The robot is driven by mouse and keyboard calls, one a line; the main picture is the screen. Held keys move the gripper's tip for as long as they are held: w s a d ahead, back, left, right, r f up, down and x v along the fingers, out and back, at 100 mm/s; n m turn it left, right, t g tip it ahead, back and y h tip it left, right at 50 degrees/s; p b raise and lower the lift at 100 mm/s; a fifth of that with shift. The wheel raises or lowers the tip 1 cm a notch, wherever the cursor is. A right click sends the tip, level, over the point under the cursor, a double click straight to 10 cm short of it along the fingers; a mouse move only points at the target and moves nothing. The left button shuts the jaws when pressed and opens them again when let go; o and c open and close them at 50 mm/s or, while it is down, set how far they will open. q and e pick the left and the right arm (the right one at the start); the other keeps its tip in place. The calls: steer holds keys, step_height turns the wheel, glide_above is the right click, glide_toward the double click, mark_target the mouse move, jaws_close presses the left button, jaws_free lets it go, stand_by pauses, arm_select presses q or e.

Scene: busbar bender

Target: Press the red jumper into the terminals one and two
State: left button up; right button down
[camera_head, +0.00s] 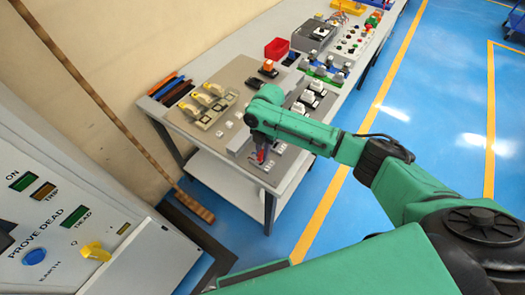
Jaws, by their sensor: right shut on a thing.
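My right gripper (262,150) reaches down over the front part of the grey bench panel and is shut on the red jumper (261,157). Only a small red patch of the jumper shows between the dark fingers. The terminal strip (265,166) is a small pale-marked piece on the panel just below the jumper. The terminals are too small to tell one from two, and I cannot tell whether the jumper touches them. My left gripper is out of view.
The long bench (187,146) carries yellow-handled switches (202,104), white-topped switches (308,97), a red bin (277,48) and coloured bars (170,87). A grey cabinet (75,215) stands at the left.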

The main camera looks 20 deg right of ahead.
steer(key=shift+f+b, duration=0.85)
steer(key=shift+f, duration=0.4)
steer(key=c, duration=0.7)
jaws_free()
steer(key=shift+c, duration=0.2)
steer(key=shift+s+f, duration=0.1)
steer(key=r, duration=0.5)
steer(key=w+d+r+b, duration=0.1)
steer(key=r, duration=0.4)
steer(key=r+b, duration=0.1)
steer(key=r, duration=0.3)
steer(key=shift+w+d+r, duration=0.15)
steer(key=shift+w+r, duration=0.05)
steer(key=shift+r, duration=0.2)
